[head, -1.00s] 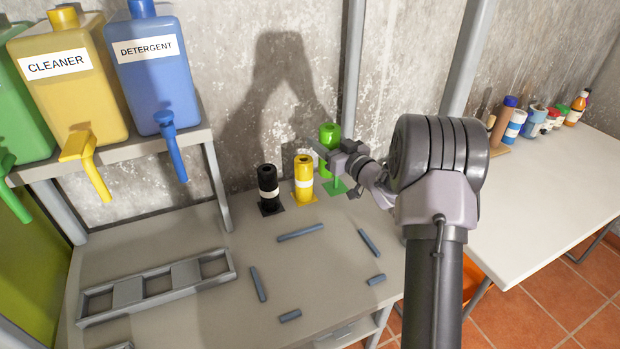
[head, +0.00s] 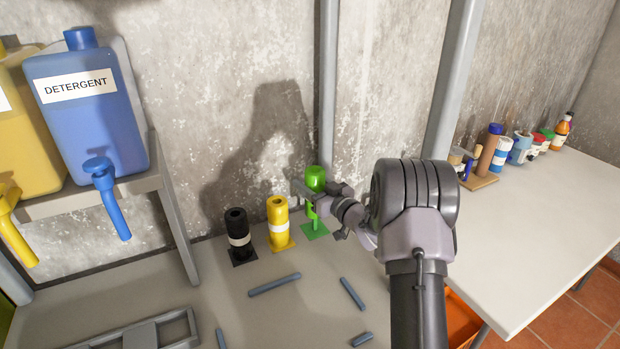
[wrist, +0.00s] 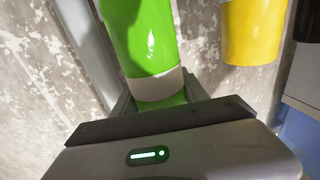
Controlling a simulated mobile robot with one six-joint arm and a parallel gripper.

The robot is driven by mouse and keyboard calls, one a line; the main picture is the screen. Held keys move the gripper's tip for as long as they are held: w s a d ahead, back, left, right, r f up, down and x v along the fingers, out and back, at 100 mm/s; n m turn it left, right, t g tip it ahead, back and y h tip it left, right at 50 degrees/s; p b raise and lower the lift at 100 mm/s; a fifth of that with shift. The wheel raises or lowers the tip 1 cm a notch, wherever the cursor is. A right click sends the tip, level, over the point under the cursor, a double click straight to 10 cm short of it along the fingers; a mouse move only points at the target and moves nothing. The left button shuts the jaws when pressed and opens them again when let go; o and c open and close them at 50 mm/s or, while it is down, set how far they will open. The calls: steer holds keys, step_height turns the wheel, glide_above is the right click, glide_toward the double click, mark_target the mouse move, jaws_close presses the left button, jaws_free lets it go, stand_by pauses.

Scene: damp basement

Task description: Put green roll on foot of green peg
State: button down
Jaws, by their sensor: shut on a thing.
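The green roll (head: 316,177) is upright above the square green foot (head: 315,231) of the green peg, with a gap between them. A narrow green part of the peg (head: 317,222) shows just above the foot. My gripper (head: 311,194) is shut on the roll from the right and hides its middle. In the wrist view the green roll (wrist: 143,38) with its pale band fills the space beyond my gripper (wrist: 158,100). I cannot tell how far the peg reaches into the roll.
The yellow roll (head: 277,221) and black roll (head: 237,229) stand on their feet just left of the green peg. The wall (head: 345,130) and a grey pipe (head: 328,90) are close behind. Loose grey bars (head: 274,284) lie in front. A white table (head: 540,220) is at right.

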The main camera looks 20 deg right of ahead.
steer(key=shift+f, duration=2.7)
steer(key=c, duration=0.5)
jaws_free()
